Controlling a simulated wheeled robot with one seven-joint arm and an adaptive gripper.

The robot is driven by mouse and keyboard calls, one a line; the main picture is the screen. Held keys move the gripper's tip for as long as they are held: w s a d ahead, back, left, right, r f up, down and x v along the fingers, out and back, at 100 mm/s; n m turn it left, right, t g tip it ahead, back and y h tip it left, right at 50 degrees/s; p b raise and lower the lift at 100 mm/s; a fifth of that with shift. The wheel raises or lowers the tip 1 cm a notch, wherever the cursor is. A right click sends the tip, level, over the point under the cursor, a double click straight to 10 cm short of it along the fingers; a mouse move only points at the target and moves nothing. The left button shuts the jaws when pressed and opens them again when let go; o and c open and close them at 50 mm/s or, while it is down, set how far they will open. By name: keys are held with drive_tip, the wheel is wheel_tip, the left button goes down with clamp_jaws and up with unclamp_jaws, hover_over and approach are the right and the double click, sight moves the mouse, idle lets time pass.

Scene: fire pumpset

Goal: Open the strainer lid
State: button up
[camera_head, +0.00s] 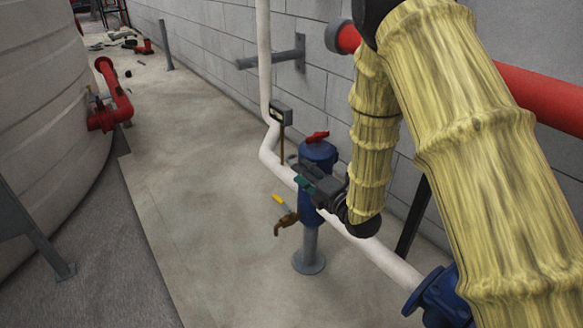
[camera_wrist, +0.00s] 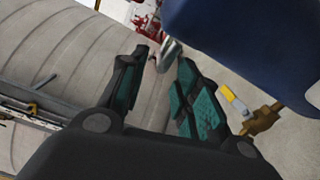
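The strainer is a blue upright body (camera_head: 311,208) on a grey stand beside the white pipe. Its blue lid (camera_head: 318,150) is on top and carries a red handle (camera_head: 317,137); the lid looks closed. My gripper (camera_head: 302,177) is at the strainer's upper body, just below the lid and in front of it. A large blue surface (camera_wrist: 255,45), probably the strainer, fills the upper right there. The red handle is not clearly seen in that view.
A brass tap (camera_head: 285,222) with a yellow lever sticks out low on the strainer; it also shows in the wrist view (camera_wrist: 262,120). The white pipe (camera_head: 375,256) runs past. A block wall (camera_head: 215,45) stands behind.

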sight(292, 163)
drive_tip(key=shift+b+x, duration=0.75)
drive_tip(key=shift+x, duration=2.3)
drive_tip(key=shift+c, duration=0.2)
clamp_jaws()
